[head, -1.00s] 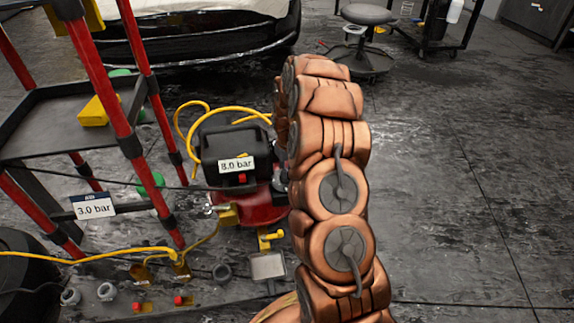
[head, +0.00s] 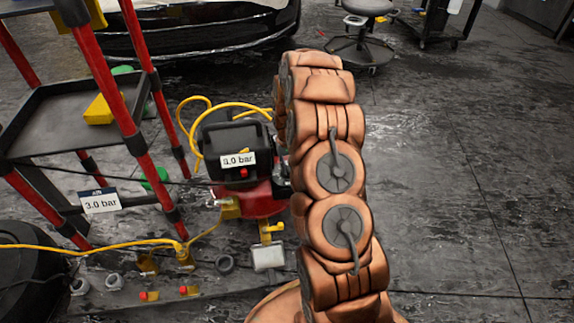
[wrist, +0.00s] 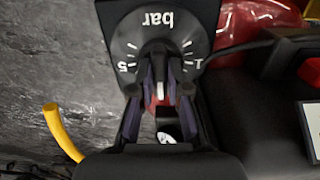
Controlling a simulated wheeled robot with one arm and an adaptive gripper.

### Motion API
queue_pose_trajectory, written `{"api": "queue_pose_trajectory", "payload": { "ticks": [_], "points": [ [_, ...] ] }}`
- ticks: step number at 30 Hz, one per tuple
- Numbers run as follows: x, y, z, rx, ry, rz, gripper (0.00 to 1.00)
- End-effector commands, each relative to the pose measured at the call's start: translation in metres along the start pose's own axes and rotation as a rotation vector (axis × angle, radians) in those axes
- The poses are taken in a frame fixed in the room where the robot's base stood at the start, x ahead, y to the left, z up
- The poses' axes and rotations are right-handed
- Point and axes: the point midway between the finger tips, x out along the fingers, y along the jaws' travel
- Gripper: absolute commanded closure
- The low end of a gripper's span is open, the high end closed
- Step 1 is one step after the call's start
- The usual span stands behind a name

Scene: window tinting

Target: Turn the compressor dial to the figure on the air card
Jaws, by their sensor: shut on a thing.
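The air card (head: 101,201) hangs on the cart at the left in the head view and reads 3.0 bar. The black and red compressor (head: 222,140) stands on the floor beside my arm. Its white readout (head: 238,160) ends in ".0 bar"; the first digit is blurred, perhaps 3 or 8. In the wrist view the black dial plate (wrist: 155,20) appears upside down, with "bar", a 5 at left and a 1 at right. The head view hides my gripper behind my arm.
A red-framed cart (head: 130,80) with black shelves stands left of the compressor. A yellow hose (head: 90,247) runs along the floor and loops by the compressor. A stool (head: 362,40) is at the back. The floor at right is clear.

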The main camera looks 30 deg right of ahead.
Motion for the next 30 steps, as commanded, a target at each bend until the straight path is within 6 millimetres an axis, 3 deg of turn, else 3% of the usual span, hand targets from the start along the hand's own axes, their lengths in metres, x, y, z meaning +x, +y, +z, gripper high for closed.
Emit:
{"api": "queue_pose_trajectory", "payload": {
  "ticks": [3,4,11,23,30],
  "points": [
    [0.0,0.0,0.001,-0.001,-0.002,0.0,1.0],
    [0.0,0.0,0.001,-0.001,-0.002,0.0,0.84],
    [0.0,0.0,0.0,-0.001,-0.001,0.0,0.6],
    [-0.003,0.0,0.0,-0.002,0.001,0.0,0.59],
    [-0.025,0.0,-0.002,-0.001,0.006,-0.001,0.59]
  ]
}}
